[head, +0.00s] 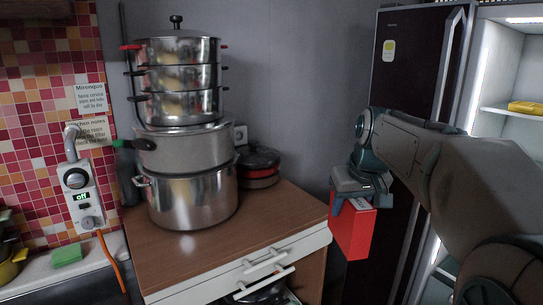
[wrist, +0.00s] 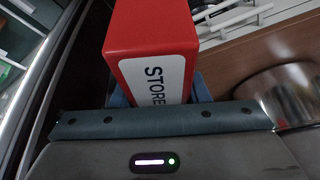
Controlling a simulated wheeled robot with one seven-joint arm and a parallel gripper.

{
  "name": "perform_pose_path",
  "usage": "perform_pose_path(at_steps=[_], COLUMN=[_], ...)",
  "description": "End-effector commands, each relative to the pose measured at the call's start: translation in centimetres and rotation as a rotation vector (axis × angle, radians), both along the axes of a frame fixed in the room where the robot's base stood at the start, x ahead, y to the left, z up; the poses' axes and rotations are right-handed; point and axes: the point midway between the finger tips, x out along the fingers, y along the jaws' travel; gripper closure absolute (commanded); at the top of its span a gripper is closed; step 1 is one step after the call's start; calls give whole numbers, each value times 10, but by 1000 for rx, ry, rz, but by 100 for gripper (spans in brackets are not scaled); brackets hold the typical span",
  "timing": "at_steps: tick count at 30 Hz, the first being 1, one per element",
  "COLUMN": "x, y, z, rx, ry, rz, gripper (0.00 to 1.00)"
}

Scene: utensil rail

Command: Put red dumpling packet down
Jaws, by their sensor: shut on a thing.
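The red dumpling packet (head: 352,232) is a red box held by my gripper (head: 360,200) beside the right end of the wooden counter in the head view. The packet hangs below the gripper, in front of the dark refrigerator door. The packet's lower end is out of the wrist view.
The wooden counter (head: 272,228) has free room at its front right. Stacked steel pots (head: 190,200) and a dark lidded pot (head: 258,165) stand on it. A drawer (head: 265,275) below is partly open. The refrigerator (head: 405,80) stands right; its lit shelves show a yellow packet (head: 526,107).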

Motion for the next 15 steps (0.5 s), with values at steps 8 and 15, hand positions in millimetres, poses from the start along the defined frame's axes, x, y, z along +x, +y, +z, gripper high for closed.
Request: perform_pose_path(at_steps=[8,15], x=[29,48], y=[6,15], z=[-71,-181], rx=[11,16], ry=[4,12], rz=[-27,-73], gripper=[96,96])
